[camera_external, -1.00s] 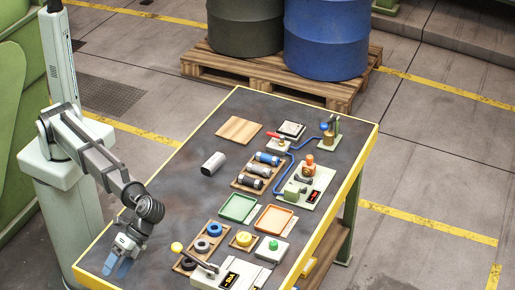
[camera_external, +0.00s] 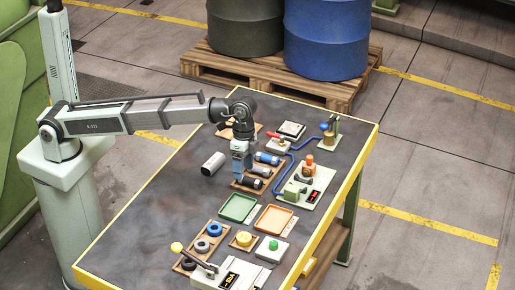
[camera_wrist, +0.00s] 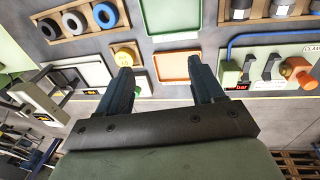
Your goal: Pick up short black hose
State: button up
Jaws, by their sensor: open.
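The short black hose (camera_external: 249,182) is a dark cylinder lying at the near end of a wooden tray (camera_external: 236,186), beside a grey one (camera_external: 261,171) and a blue one (camera_external: 269,158). In the wrist view, the black hose (camera_wrist: 239,9) is at the top right, cut by the frame edge. My gripper (camera_external: 240,170) points down over the left side of this tray and covers part of it. In the wrist view, my gripper's (camera_wrist: 161,75) two fingers are wide apart with nothing between them. I cannot tell its exact height above the hoses.
A green tray (camera_external: 223,214) and an orange tray (camera_external: 258,221) lie nearer the front. Several rings, including a blue one (camera_external: 215,229), sit farther front. A silver cylinder (camera_external: 213,164) lies left of the gripper. A fixture board (camera_external: 303,200) with a blue tube stands right. The table's left side is clear.

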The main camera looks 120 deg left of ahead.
jog(key=s+a+f+y, duration=0.2)
jog(key=a, duration=0.9)
send_over(255, 179)
jog(key=shift+g, duration=0.3)
jog(key=f, duration=0.8)
jog(key=shift+s+d+f, duration=0.1)
jog(key=shift+d+f, duration=0.05)
jog(key=shift+d, duration=0.25)
jog(key=shift+w+a+f, duration=0.1)
jog(key=shift+a+f, duration=0.1)
jog(key=shift+f, duration=1.15)
jog(key=shift+w+a+f, duration=0.1)
jog(key=shift+a+f, duration=0.05)
jog(key=shift+f, duration=1.15)
jog(key=c, duration=1.2)
